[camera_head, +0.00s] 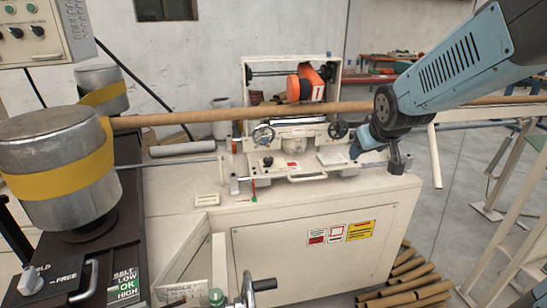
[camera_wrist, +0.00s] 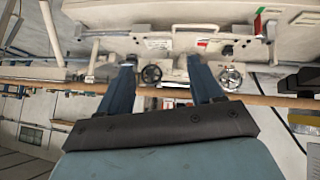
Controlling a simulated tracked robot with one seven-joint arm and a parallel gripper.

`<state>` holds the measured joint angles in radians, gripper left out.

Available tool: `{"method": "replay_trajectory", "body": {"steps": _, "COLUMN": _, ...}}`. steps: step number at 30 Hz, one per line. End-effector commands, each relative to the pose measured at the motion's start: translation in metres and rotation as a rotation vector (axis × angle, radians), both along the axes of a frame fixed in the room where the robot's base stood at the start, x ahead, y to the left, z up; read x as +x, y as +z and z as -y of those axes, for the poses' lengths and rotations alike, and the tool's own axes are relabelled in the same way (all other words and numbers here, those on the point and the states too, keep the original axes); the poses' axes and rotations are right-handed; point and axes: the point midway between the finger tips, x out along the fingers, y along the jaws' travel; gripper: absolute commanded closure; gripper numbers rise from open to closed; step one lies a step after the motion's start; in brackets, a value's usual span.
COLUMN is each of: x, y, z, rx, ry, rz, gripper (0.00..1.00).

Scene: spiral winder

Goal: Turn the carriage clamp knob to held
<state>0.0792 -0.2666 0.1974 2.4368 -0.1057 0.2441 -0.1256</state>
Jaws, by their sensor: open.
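The carriage (camera_head: 305,140) sits on the cream machine, with a black handwheel (camera_head: 338,130) on its right and a silver wheel (camera_head: 263,135) on its left. A small black knob (camera_head: 267,161) stands on its front left; it also shows in the wrist view (camera_wrist: 227,50). I cannot tell for certain which is the clamp knob, and no setting is readable on the carriage. My gripper (camera_head: 377,157) is open and empty at the carriage's right end. In the wrist view the black handwheel (camera_wrist: 151,74) appears between the blue fingers (camera_wrist: 162,60), with no contact visible.
A long brown tube (camera_head: 200,116) runs across behind the carriage. A cream handle (camera_head: 308,177) projects along the carriage front. Several brown tubes (camera_head: 408,280) lie on the floor.

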Motion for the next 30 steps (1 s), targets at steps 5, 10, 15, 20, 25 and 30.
{"method": "replay_trajectory", "body": {"steps": 5, "x": 0.045, "y": -0.029, "z": -0.022, "rx": -0.006, "ry": 0.096, "rz": 0.053, "gripper": 0.34}}
{"method": "replay_trajectory", "body": {"steps": 10, "x": 0.080, "y": -0.057, "z": -0.047, "rx": 0.008, "ry": 0.187, "rz": 0.112, "gripper": 0.34}}
{"method": "replay_trajectory", "body": {"steps": 15, "x": 0.110, "y": -0.085, "z": -0.073, "rx": 0.042, "ry": 0.271, "rz": 0.176, "gripper": 0.34}}
{"method": "replay_trajectory", "body": {"steps": 20, "x": 0.132, "y": -0.112, "z": -0.098, "rx": 0.091, "ry": 0.339, "rz": 0.241, "gripper": 0.34}}
{"method": "replay_trajectory", "body": {"steps": 25, "x": 0.150, "y": -0.138, "z": -0.125, "rx": 0.159, "ry": 0.398, "rz": 0.317, "gripper": 0.34}}
{"method": "replay_trajectory", "body": {"steps": 30, "x": 0.162, "y": -0.161, "z": -0.150, "rx": 0.241, "ry": 0.438, "rz": 0.396, "gripper": 0.34}}
